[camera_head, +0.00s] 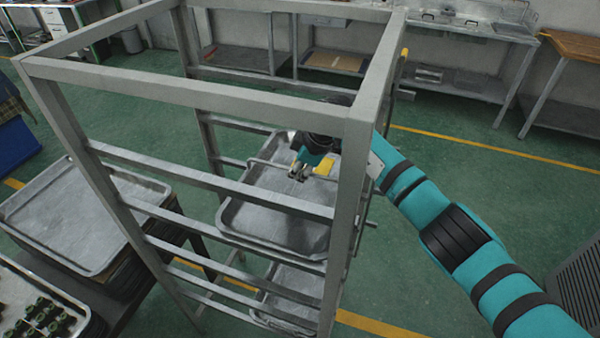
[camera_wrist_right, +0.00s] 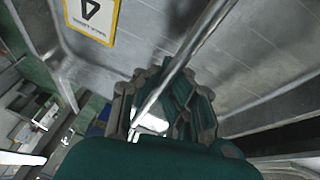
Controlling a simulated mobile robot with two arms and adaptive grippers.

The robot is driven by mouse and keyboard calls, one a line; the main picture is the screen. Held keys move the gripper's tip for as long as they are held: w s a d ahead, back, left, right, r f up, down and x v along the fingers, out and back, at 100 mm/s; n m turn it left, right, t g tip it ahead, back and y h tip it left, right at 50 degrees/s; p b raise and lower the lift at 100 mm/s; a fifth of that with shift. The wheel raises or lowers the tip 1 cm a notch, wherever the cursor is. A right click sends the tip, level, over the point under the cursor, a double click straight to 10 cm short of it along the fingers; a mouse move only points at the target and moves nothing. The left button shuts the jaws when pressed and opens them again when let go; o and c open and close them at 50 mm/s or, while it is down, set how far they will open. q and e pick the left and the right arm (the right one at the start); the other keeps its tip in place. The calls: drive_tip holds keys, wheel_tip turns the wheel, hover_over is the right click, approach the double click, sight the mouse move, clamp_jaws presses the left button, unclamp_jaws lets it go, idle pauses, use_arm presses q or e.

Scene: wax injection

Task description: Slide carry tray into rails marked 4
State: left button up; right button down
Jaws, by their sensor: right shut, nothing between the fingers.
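The metal tray (camera_head: 262,222) sits inside the tall grey rack (camera_head: 190,92), on a middle level. A thin metal bar (camera_head: 266,167) runs across above the tray; it also crosses close in front of my right gripper in the right wrist view (camera_wrist_right: 195,50). A yellow-edged label (camera_head: 325,164) shows beside the gripper, and reads 4 in the right wrist view (camera_wrist_right: 93,14). My right gripper (camera_head: 298,174) reaches into the rack from the right. It is shut and empty, near the bar and over the tray. Whether it touches the bar is unclear. My left gripper is out of view.
Another tray (camera_head: 288,300) sits lower in the rack. A large empty tray (camera_head: 75,215) lies on a stack at left, near a tray of small dark green parts (camera_head: 38,318). Rack posts and crossbars surround my right gripper. The green floor at right is mostly open.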

drive_tip(key=c, duration=2)
unclamp_jaws()
drive_tip(key=shift+r, duration=0.1)
drive_tip(key=o, duration=0.6)
